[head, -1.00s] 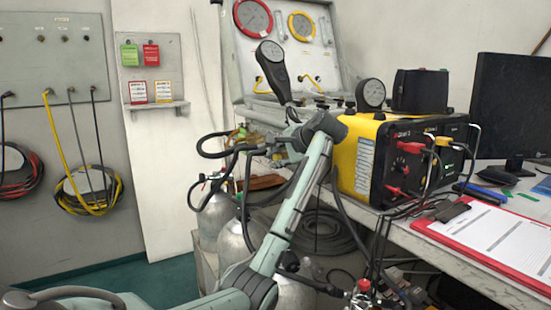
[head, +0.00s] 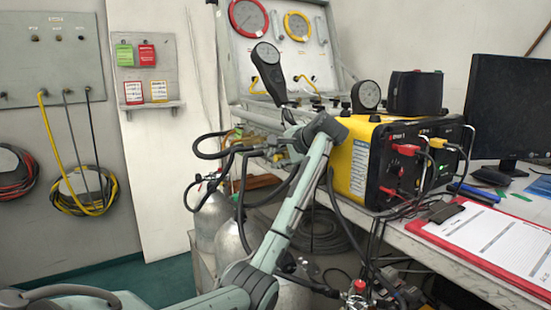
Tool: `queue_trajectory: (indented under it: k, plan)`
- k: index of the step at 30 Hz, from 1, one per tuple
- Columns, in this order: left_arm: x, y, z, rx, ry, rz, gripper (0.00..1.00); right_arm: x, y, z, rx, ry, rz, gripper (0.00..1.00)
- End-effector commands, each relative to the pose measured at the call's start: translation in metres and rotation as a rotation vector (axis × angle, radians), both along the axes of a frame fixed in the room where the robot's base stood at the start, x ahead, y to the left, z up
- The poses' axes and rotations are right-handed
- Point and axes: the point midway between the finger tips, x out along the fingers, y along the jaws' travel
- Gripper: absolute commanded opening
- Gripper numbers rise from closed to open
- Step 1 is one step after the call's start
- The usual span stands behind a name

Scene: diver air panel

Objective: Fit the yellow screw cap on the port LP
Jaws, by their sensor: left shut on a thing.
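My left arm rises from the bottom middle to a bent wrist in front of the yellow-sided instrument box (head: 357,162). My left gripper (head: 282,143) points left and away, below the gauge panel (head: 283,68). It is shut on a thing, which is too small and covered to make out. I cannot pick out the yellow screw cap for sure. The port LP cannot be told apart either; labels on the panel are too small to read.
Black hoses loop around the gripper, above grey cylinders (head: 212,217). The bench on the right holds the box, a clipboard (head: 490,235) and a monitor (head: 508,105). Hoses hang on the left wall.

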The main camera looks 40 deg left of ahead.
Motion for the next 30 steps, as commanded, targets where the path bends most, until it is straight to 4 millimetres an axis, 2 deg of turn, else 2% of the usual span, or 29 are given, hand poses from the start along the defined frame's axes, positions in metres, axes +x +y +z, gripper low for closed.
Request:
queue_trajectory:
  k: [23,24,29,30]
  plan:
    - [0.0089,-0.0031,0.0004,0.001,-0.002,-0.003,0.0,0.0,0.0,0.0059,0.0,0.0,0.0,0.4]
    - [0.0091,-0.0031,0.0005,0.001,-0.002,-0.003,0.24,0.0,0.0,0.0059,0.0,0.0,0.0,0.4]
    - [0.0086,-0.0029,0.0003,0.001,-0.002,-0.003,0.43,-0.0001,0.0,0.0059,0.0,0.0,0.0,0.4]
    - [0.0085,-0.0029,0.0003,0.001,-0.001,-0.002,0.43,0.0,0.0,0.0059,0.0,0.0,0.0,0.4]
